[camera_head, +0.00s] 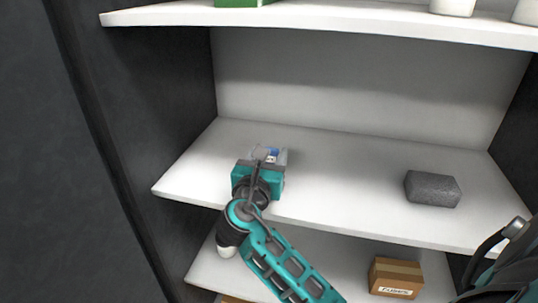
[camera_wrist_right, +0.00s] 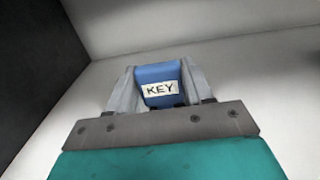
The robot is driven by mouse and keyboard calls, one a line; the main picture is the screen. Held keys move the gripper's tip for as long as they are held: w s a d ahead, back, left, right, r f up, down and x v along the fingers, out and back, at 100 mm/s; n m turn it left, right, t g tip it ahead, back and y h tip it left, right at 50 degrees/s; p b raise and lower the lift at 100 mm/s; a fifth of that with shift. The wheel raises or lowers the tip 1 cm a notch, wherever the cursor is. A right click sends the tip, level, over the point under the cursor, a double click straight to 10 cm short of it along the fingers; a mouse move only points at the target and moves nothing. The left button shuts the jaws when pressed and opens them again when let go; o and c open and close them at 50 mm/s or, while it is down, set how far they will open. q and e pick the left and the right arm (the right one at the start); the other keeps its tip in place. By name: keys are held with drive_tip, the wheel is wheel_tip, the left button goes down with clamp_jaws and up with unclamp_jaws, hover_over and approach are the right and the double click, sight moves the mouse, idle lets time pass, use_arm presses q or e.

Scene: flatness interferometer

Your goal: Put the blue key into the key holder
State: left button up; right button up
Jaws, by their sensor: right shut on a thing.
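My right gripper (camera_head: 272,156) is over the left part of the middle shelf (camera_head: 345,180), in the head view. It is shut on a blue block marked KEY, the blue key (camera_head: 272,154). In the right wrist view the blue key (camera_wrist_right: 158,78) sits between the two grey fingers (camera_wrist_right: 158,90), its label facing the camera. The head view does not show clearly whether the key touches the shelf. I cannot make out a key holder in either view. My left gripper is not in view.
A dark grey block (camera_head: 432,188) lies on the right of the middle shelf. A cardboard box (camera_head: 396,278) stands on the lower shelf. The upper shelf (camera_head: 330,22) holds a green box (camera_head: 240,2) and white containers (camera_head: 453,6). The middle shelf is clear between gripper and grey block.

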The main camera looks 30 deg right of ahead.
drive_tip(key=shift+f+b, duration=0.45)
drive_tip(key=shift+f, duration=0.55)
drive_tip(key=o, duration=1.2)
